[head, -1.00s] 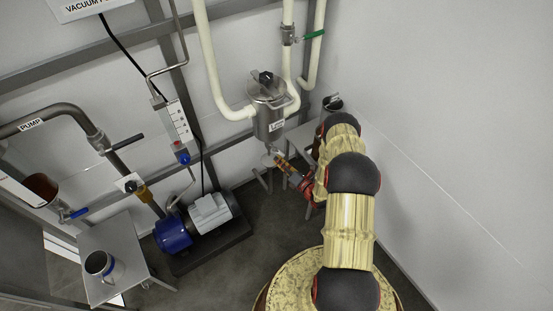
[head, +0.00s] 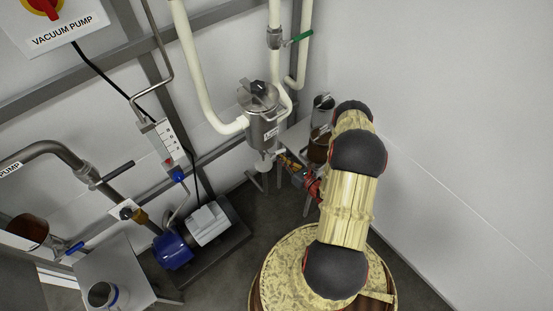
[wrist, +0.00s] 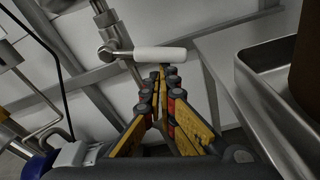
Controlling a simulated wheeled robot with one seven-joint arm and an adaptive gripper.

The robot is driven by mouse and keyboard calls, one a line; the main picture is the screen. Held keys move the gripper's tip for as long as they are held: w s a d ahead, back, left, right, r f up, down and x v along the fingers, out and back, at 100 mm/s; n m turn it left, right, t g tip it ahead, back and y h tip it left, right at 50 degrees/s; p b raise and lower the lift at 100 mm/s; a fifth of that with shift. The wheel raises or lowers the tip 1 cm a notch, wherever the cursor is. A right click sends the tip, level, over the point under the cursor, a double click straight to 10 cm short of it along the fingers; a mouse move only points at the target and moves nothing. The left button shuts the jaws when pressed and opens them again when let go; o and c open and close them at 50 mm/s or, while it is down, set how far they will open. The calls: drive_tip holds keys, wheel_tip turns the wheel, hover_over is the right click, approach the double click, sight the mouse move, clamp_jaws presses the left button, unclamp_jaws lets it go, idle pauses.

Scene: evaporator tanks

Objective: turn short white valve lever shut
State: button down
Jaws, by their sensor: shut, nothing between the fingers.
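The short white valve lever (wrist: 160,53) shows in the wrist view, lying roughly level and pointing right from its steel valve body (wrist: 108,50). My gripper (wrist: 167,70) has its yellow and black fingers together, with the tips just below the lever in the picture. I cannot tell whether the tips touch it. In the head view my gripper (head: 286,160) is beside the bottom outlet of the steel vessel (head: 262,130). A small white part (head: 263,165) shows at that outlet, but the lever itself is too small to make out there.
A steel table (wrist: 229,72) with a metal tray (wrist: 262,85) is close on the right of my gripper in the wrist view. A green-handled valve (head: 299,37) is on the pipe above. A blue pump (head: 173,250) stands on the floor at left.

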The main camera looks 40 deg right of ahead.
drive_tip(key=shift+w+d+r+n+p, duration=0.1)
drive_tip(key=shift+d+r+n+p, duration=0.2)
drive_tip(key=shift+d+r+n, duration=0.55)
drive_tip(key=shift+a+r, duration=0.1)
drive_tip(key=shift+r, duration=0.1)
drive_tip(key=s+r, duration=0.1)
drive_tip(key=s, duration=1.1)
drive_tip(key=shift+d+r, duration=0.25)
